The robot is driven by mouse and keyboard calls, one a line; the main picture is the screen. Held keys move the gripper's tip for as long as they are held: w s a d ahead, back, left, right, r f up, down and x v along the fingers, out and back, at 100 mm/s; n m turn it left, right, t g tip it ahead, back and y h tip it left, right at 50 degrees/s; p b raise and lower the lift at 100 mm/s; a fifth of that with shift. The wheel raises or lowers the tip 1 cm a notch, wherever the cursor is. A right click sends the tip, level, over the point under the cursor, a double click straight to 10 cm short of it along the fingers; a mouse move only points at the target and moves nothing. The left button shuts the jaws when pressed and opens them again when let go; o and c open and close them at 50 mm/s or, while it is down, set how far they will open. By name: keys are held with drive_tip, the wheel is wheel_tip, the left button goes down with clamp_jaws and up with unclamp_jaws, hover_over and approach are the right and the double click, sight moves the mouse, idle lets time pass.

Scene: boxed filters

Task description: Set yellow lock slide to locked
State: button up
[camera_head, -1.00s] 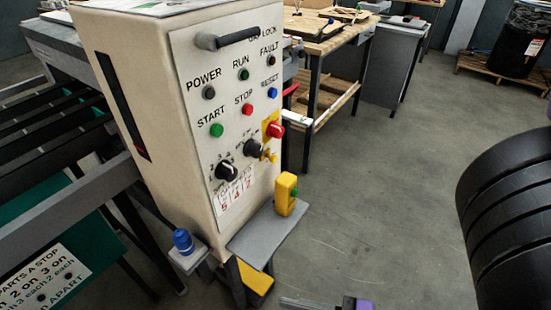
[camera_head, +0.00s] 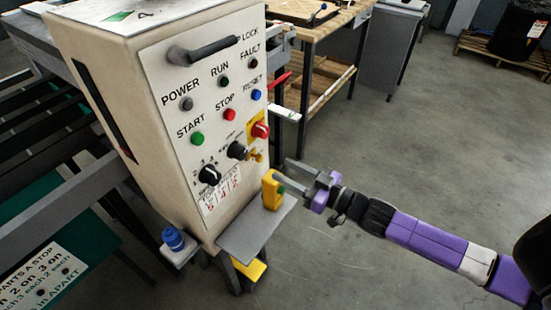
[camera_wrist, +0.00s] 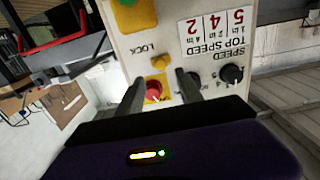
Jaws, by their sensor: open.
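The yellow lock slide (camera_head: 256,156) is a small yellow piece low on the right side of the cabinet's control panel, just below the red knob (camera_head: 260,130) on its yellow plate. In the wrist view, which is upside down, the lock slide (camera_wrist: 160,63) sits near the word LOCK, with the red knob (camera_wrist: 153,91) nearer the fingers. My gripper (camera_head: 283,171) is open and empty in front of the panel's lower right. In the wrist view my gripper (camera_wrist: 161,84) has a finger on each side of the red knob's image. I see no contact; the slide's exact setting is unclear.
A yellow block (camera_head: 271,192) with a green button stands on a grey shelf (camera_head: 238,240) close below my gripper. Black dials (camera_head: 209,175) are left of the slide. A black handle (camera_head: 203,51) juts out above.

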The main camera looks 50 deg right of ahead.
sight(261, 159)
drive_tip(key=shift+w+a+p, duration=0.2)
drive_tip(key=shift+w+p, duration=0.35)
drive_tip(key=shift+w, duration=2.9)
clamp_jaws()
